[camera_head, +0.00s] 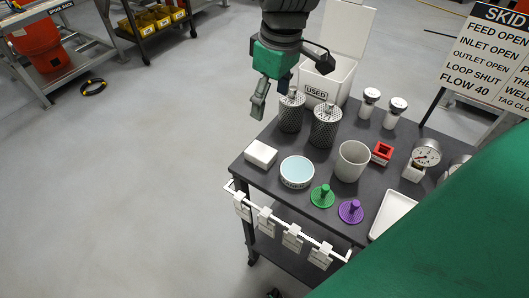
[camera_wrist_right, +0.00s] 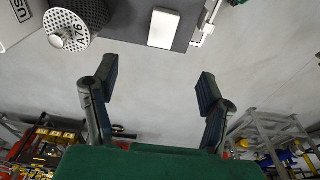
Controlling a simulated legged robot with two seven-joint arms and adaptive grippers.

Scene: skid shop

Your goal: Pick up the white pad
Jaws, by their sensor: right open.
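The white pad (camera_head: 260,153) is a small white block lying flat at the left corner of the dark cart top (camera_head: 322,166). In the right wrist view the white pad (camera_wrist_right: 164,28) shows near the top, beyond the fingertips and roughly between them. My right gripper (camera_head: 271,93) hangs in the air above and behind the pad in the head view, its fingers pointing down. In the right wrist view my right gripper (camera_wrist_right: 155,82) has its two fingers wide apart with nothing between them. My left gripper is not in view.
Two mesh canisters (camera_head: 325,126) stand behind the pad, near a white "USED" bin (camera_head: 328,82). A pale blue round dish (camera_head: 297,172) sits right beside the pad. A white rail with tags (camera_head: 291,236) runs along the cart's front edge. Open floor lies left.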

